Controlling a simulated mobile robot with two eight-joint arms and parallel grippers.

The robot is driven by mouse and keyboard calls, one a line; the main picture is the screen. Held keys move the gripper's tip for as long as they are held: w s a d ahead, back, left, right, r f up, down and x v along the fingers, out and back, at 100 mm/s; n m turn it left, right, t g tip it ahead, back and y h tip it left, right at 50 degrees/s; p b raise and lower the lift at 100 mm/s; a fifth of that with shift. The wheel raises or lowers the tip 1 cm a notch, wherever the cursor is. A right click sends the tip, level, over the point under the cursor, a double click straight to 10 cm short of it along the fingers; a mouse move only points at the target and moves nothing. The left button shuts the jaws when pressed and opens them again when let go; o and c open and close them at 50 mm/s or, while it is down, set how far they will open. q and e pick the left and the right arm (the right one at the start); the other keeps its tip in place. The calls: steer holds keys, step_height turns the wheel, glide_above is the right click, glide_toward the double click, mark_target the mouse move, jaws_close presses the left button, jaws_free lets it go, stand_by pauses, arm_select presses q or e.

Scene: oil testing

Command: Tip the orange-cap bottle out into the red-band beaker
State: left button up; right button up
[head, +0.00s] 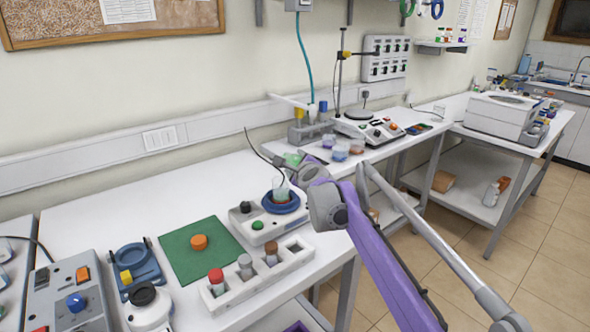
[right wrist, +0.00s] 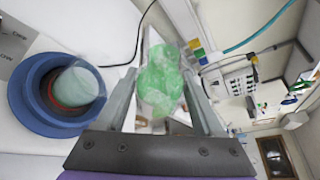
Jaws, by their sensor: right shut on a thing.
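My right gripper (head: 297,165) is shut on a clear bottle with green content, which shows between the fingers in the right wrist view (right wrist: 160,78). In the head view the bottle (head: 292,158) is partly hidden by the gripper and is held close above the beaker. I cannot tell its exact tilt. The red-band beaker (right wrist: 82,84) stands in a blue round holder (right wrist: 28,100), beside the bottle in the right wrist view. The beaker also shows in the head view (head: 280,193). The orange cap (head: 199,242) lies alone on a green mat (head: 180,263). My left gripper is not in view.
A white rack (head: 232,298) holds bottles with red, grey and brown caps. The grey device (head: 247,224) under the blue holder has knobs. Several small beakers (head: 340,152) stand further back. A blue holder (head: 135,265) and a control box (head: 75,290) stand at left.

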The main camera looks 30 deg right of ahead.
mark_target(286, 155)
steer(key=shift+a+r+m+y+b, duration=0.1)
steer(key=shift+a+m+y+b, duration=0.1)
steer(key=shift+m+y+b, duration=0.5)
steer(key=shift+a+r+m+b, duration=0.1)
steer(key=shift+r+m+b, duration=0.1)
steer(key=shift+m+b, duration=0.15)
steer(key=shift+a+r+m, duration=0.2)
steer(key=shift+r+m, duration=0.15)
steer(key=shift+m, duration=0.1)
steer(key=shift+a+r+m+g+y+p, duration=0.3)
steer(key=shift+a+r+m+y+p, duration=0.1)
steer(key=shift+r+m+y, duration=0.25)
steer(key=shift+a+r+m+y+p, duration=0.25)
steer(key=shift+a+m+y+p, duration=0.25)
steer(key=shift+m, duration=0.25)
steer(key=shift+a+r+m+y+p, duration=0.15)
steer(key=shift+a+m+y+p, duration=0.25)
steer(key=shift+m+y, duration=0.25)
